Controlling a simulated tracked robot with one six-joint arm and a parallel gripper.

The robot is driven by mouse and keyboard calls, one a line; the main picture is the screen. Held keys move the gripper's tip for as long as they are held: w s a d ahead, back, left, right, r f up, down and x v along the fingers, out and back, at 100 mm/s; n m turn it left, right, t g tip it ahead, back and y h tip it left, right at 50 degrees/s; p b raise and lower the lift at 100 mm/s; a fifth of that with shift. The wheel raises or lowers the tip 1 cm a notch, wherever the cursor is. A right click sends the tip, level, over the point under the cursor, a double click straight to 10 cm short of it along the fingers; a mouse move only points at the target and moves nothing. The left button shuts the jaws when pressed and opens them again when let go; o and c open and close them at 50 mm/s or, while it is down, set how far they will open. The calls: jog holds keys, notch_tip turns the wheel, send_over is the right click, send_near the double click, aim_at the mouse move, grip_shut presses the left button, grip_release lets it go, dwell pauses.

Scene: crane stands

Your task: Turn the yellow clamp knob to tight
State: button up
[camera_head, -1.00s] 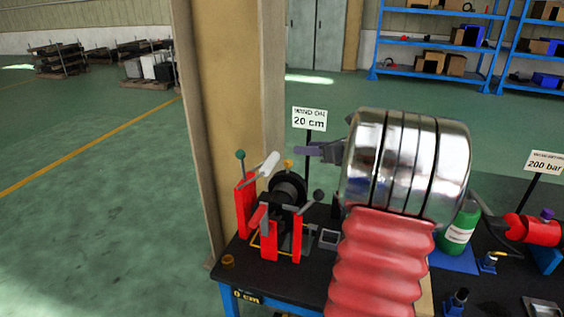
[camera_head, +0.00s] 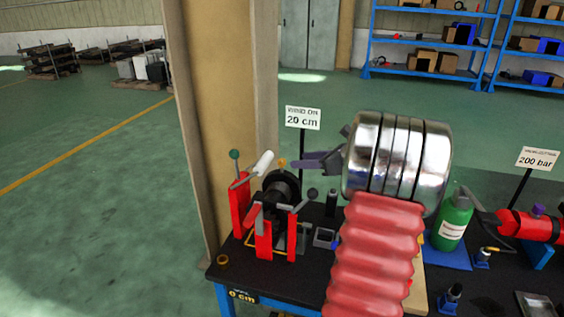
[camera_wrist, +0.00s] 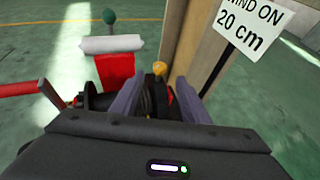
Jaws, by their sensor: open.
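The yellow clamp knob (camera_head: 281,163) sits at the top of the red and black winch (camera_head: 264,237) on the bench. It also shows in the wrist view (camera_wrist: 160,68), upright and just beyond the fingertips. My gripper (camera_head: 294,165) reaches in from the right, with its purple fingers close to the knob's right side. In the wrist view my gripper (camera_wrist: 157,88) is open, with one finger on each side of the line to the knob. The fingers hold nothing. Whether either finger touches the knob cannot be told.
The winch has a white crank grip (camera_head: 263,163), a green-ball lever (camera_head: 235,155) and a black ball (camera_head: 313,193). A "WIND ON 20 cm" sign (camera_head: 303,118) stands behind. A tan column (camera_head: 217,120) rises at the left. A green bottle (camera_head: 454,219) stands at right.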

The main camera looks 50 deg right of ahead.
aim_at(282, 160)
jog(key=x, duration=1)
jog(key=shift+w, duration=0.15)
grip_shut()
dwell(0.4)
jog(key=shift+w+r+m+h, duration=0.1)
jog(key=shift+m+h, duration=1.3)
jog(key=shift+h, duration=0.5)
